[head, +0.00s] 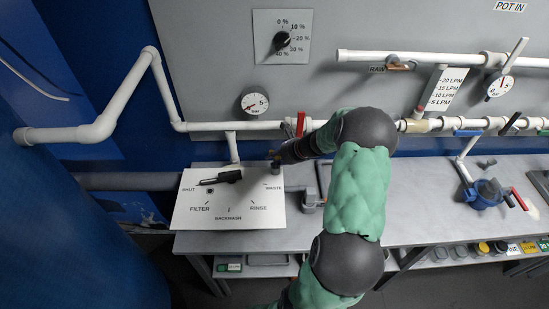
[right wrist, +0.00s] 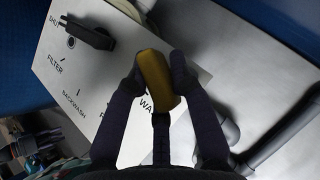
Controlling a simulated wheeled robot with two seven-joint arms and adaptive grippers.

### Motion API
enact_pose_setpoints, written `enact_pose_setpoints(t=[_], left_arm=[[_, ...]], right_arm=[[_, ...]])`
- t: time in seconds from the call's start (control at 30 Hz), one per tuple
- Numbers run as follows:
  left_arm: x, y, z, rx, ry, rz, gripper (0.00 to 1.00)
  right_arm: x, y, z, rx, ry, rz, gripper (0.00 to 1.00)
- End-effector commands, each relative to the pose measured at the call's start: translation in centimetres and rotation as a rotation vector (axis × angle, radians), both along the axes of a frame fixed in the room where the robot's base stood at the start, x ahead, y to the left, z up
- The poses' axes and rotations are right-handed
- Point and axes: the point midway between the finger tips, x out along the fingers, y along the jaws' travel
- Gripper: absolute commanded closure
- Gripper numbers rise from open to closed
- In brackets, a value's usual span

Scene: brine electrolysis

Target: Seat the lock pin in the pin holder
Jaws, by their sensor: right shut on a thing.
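My right gripper (head: 283,158) is over the upper right corner of the white valve plate (head: 240,212), near the word WASTE. In the right wrist view the gripper (right wrist: 155,72) is shut on a yellow-brown piece, which looks like the lock pin (right wrist: 154,75), with its end towards the plate. In the head view the pin is not clearly seen. A small grey post (head: 275,168) shows just below the fingertips; I cannot tell whether it is the pin holder. The black valve handle (head: 221,177) lies by SHUT, and also shows in the right wrist view (right wrist: 88,32). My left gripper is out of view.
White pipes (head: 236,126) with a pressure gauge (head: 255,102) run along the wall behind. A red lever (head: 300,124) stands close behind my right gripper. A grey fitting (head: 310,201) sits right of the plate. The grey bench (head: 410,205) is clear further right, up to a blue device (head: 484,194).

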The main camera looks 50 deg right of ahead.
Motion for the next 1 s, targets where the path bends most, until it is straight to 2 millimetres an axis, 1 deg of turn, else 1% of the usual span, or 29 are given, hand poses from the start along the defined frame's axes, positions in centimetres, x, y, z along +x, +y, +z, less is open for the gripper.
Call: enact_pose_setpoints(t=[0.5,1.0], left_arm=[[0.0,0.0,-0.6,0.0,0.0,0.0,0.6],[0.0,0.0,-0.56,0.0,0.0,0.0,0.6]], right_arm=[[-0.01,0.0,-0.86,0.0,0.0,0.0,1.0],[-0.05,0.06,-0.98,0.001,0.002,0.0,1.0]])
